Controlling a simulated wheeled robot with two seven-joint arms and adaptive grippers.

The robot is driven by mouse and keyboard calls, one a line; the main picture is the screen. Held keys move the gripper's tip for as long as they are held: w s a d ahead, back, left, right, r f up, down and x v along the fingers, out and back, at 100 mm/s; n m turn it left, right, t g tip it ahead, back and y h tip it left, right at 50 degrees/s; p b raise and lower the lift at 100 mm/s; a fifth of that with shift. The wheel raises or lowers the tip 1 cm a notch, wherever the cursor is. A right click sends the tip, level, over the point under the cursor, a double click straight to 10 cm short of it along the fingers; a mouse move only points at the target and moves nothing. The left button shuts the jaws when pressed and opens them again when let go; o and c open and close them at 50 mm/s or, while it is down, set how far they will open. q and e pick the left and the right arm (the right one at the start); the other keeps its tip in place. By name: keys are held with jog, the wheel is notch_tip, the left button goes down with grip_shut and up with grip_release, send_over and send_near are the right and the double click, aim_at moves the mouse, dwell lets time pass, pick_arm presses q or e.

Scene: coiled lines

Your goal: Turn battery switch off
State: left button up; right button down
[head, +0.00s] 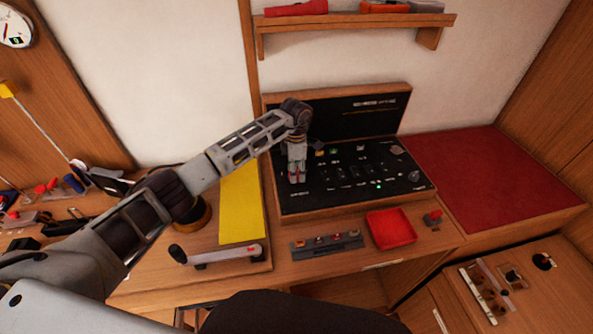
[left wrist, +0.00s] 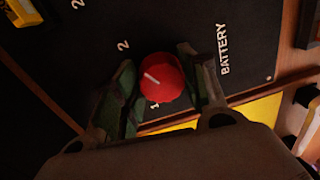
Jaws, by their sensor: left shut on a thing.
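The battery switch is a red round knob (left wrist: 162,78) with a white pointer line, set on the black panel (left wrist: 70,45) beside the printed word BATTERY. In the left wrist view the fingers of my left gripper (left wrist: 160,85) are on both sides of the knob and closed on it. The pointer line lies toward the upper left, between the printed marks 1 and 2; which mark it meets I cannot tell. In the head view my left gripper (head: 297,176) reaches down to the left end of the panel and mostly hides the knob. My right gripper is out of view.
A yellow sheet (head: 240,205) lies left of the panel. A red tray (head: 390,228) and a strip of small parts (head: 327,244) lie in front. A red mat (head: 490,175) covers the right side. A shelf (head: 355,22) hangs above.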

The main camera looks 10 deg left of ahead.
pick_arm(q)
jog(key=shift+n, duration=0.5)
jog(key=shift+w+n+b, duration=0.1)
jog(key=shift+n+b, duration=0.4)
jog(key=shift+n, duration=0.3)
jog(key=n+b, duration=0.1)
jog(key=n, duration=0.2)
jog(key=shift+a, duration=0.1)
jog(key=n, duration=0.5)
jog(key=shift+b, duration=0.35)
jog(key=shift+a+n, duration=0.1)
jog(key=shift+n, duration=0.4)
jog(key=o, duration=1)
jog(key=shift+o, duration=0.2)
